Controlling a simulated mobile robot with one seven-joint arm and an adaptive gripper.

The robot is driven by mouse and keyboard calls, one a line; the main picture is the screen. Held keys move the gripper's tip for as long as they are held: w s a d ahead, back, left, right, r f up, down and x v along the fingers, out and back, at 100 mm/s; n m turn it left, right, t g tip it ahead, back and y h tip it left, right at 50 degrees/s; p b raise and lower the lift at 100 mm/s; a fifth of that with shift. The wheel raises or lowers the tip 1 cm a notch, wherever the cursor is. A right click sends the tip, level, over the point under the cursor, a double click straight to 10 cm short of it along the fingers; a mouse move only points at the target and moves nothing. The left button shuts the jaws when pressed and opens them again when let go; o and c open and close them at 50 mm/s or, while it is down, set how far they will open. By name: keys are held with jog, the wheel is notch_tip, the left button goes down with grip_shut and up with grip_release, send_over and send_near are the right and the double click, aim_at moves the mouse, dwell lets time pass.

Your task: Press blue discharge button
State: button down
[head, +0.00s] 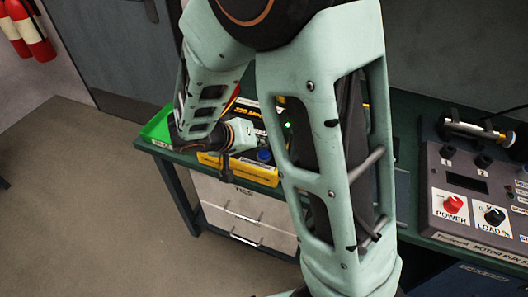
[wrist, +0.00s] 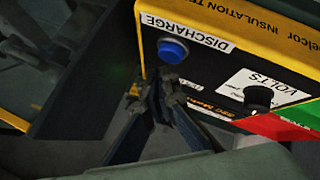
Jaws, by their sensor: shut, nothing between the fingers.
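The blue discharge button (wrist: 172,51) sits on the dark face of a yellow-edged insulation tester (wrist: 210,20), beside a white DISCHARGE label (wrist: 188,32). My gripper (wrist: 160,80) is shut and empty. Its fingertips are just below the button in the wrist view, close to the panel; I cannot tell if they touch the panel. The button shows as a small blue spot in the head view (head: 264,155), right of my wrist. In the head view the tester (head: 240,170) is partly hidden by my arm, and my fingertips cannot be made out.
A black knob (wrist: 258,98) by a VOLTS label is right of the button. A green bin (head: 157,128) stands at the bench's left end. A control box with POWER and LOAD knobs (head: 470,205) is on the right. Drawers (head: 245,220) are under the bench.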

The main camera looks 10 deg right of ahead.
aim_at(262, 154)
jog(key=shift+r, duration=0.1)
jog(key=shift+r+p, duration=1.05)
jog(key=shift+r, duration=1.4)
